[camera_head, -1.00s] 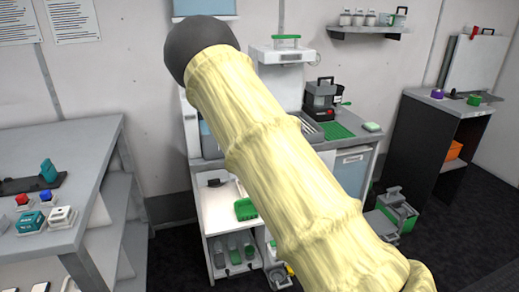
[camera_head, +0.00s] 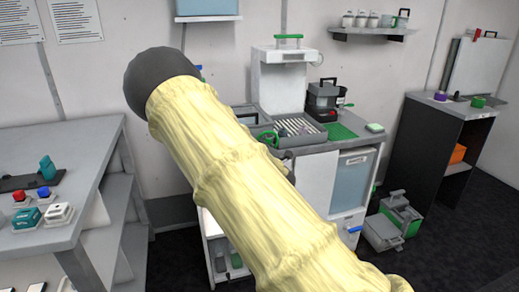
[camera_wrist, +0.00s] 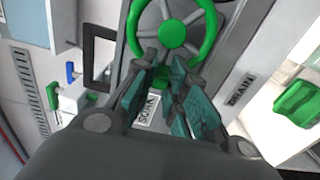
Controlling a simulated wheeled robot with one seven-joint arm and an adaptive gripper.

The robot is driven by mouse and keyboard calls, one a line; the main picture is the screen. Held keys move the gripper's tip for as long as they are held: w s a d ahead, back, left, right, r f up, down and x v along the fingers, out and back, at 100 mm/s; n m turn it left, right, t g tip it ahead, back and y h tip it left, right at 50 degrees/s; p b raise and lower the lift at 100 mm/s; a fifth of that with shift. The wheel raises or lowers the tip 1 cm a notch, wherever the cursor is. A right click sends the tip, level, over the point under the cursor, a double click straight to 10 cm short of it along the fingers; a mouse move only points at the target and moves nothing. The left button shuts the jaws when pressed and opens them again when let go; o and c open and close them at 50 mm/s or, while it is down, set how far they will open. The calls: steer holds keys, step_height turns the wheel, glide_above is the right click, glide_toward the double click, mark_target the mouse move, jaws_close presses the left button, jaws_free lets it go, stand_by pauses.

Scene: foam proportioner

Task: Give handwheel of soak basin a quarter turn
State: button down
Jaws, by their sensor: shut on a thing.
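The green handwheel (camera_wrist: 208,38) with its round hub and thin spokes fills the upper middle of the wrist view. My gripper (camera_wrist: 166,72) is shut on the lower part of its rim, with teal finger pads on both sides. A white SOAK label (camera_wrist: 148,108) shows between and below the fingers, partly covered. In the head view, a green ring that looks like the handwheel (camera_head: 268,137) shows at the edge of the bench basin. My arm's pale sleeve covers the bench front there, and I cannot make out my gripper in that view.
A DRAIN label (camera_wrist: 240,91) and a green handle (camera_wrist: 298,98) lie right of the wheel. A blue lever (camera_wrist: 70,72) and a green one (camera_wrist: 53,95) are at left. A grey table (camera_head: 75,160) stands left; a grey-green case (camera_head: 390,225) sits on the floor.

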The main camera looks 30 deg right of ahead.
steer(key=shift+f, duration=0.15)
steer(key=c, duration=1.4)
jaws_free()
steer(key=shift+c, duration=0.2)
steer(key=v, duration=1.2)
